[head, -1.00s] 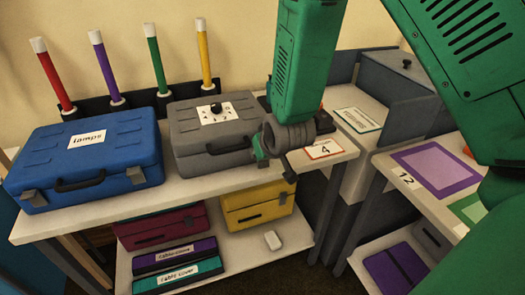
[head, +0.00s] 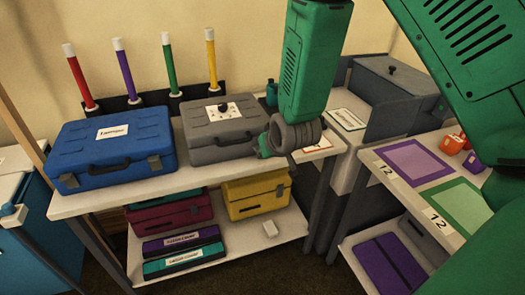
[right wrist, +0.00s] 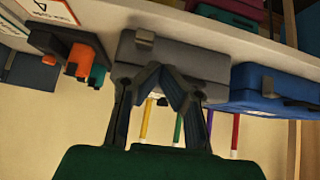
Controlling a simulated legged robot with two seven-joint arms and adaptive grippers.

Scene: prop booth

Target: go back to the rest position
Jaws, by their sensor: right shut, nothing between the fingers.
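My right arm hangs in from the top of the head view, its dark wrist in front of the right end of the table with the cases. In the right wrist view my right gripper (right wrist: 160,70) is shut, its fingertips together with nothing between them. Behind the fingers is the grey case (right wrist: 205,62), which also shows in the head view (head: 222,128) just left of my wrist. I cannot tell whether the fingers touch it. My left gripper is not in view.
A blue case (head: 112,145) stands left of the grey one, before several coloured tubes (head: 171,66). A lower shelf (head: 215,255) holds more boxes. A side table (head: 405,190) with purple and green mats is at right, a blue cabinet (head: 45,245) at left.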

